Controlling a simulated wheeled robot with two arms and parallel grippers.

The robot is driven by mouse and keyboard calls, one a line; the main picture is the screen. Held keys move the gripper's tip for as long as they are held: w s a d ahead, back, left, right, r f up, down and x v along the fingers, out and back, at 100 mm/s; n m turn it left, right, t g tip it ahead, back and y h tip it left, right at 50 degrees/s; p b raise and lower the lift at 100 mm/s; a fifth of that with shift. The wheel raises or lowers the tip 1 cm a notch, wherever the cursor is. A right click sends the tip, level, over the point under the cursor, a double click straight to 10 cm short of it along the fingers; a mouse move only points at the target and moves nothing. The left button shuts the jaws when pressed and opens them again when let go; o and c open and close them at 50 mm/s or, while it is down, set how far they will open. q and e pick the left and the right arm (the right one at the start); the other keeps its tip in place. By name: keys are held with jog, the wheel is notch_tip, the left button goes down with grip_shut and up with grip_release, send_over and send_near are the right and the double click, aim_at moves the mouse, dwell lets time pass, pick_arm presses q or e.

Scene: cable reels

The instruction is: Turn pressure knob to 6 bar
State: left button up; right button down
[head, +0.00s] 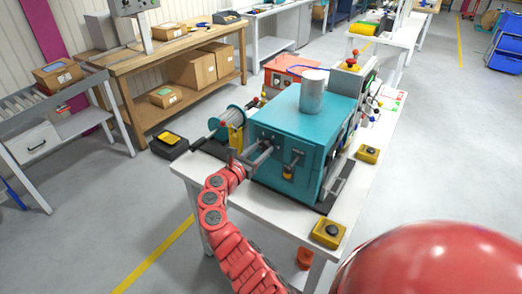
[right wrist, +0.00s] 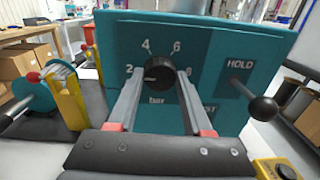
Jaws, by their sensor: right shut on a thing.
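In the right wrist view, the black round pressure knob (right wrist: 158,73) sits on the teal panel (right wrist: 215,45) of the machine. The numbers 2, 4, 6 and a partly hidden 8 are around it, with "bar" below. My right gripper (right wrist: 161,84) is shut on the knob, one grey finger on each side. I cannot make out where the knob points. In the head view, my right gripper (head: 262,155) reaches the near face of the teal machine (head: 300,125), and the knob is too small to make out there. My left gripper is not in view.
A lever with a black ball (right wrist: 263,108) sticks out beside the HOLD label, right of my fingers. A cable reel (head: 228,122) with a yellow bracket stands left of the machine. Yellow button boxes (head: 328,233) are along the white table's right side.

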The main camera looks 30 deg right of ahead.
jog(key=shift+f, duration=0.1)
jog(key=m+b, duration=0.3)
jog(key=m, duration=0.1)
jog(key=shift+f+m, duration=0.1)
jog(key=shift+m, duration=0.2)
jog(key=m+b, duration=0.3)
jog(key=shift+m, duration=0.3)
jog(key=m+b, duration=0.6)
jog(key=b, duration=0.1)
jog(key=m+b, duration=0.6)
jog(key=b, duration=0.1)
jog(key=shift+s+f+t+y, duration=0.1)
jog(key=shift+t+y, duration=0.2)
jog(key=shift+y, duration=0.1)
jog(key=shift+r+m+b, duration=0.2)
jog(key=shift+m+b, duration=1.2)
jog(key=shift+b, duration=0.05)
jog(key=shift+c, duration=1.6)
grip_release()
jog(key=shift+d, duration=0.1)
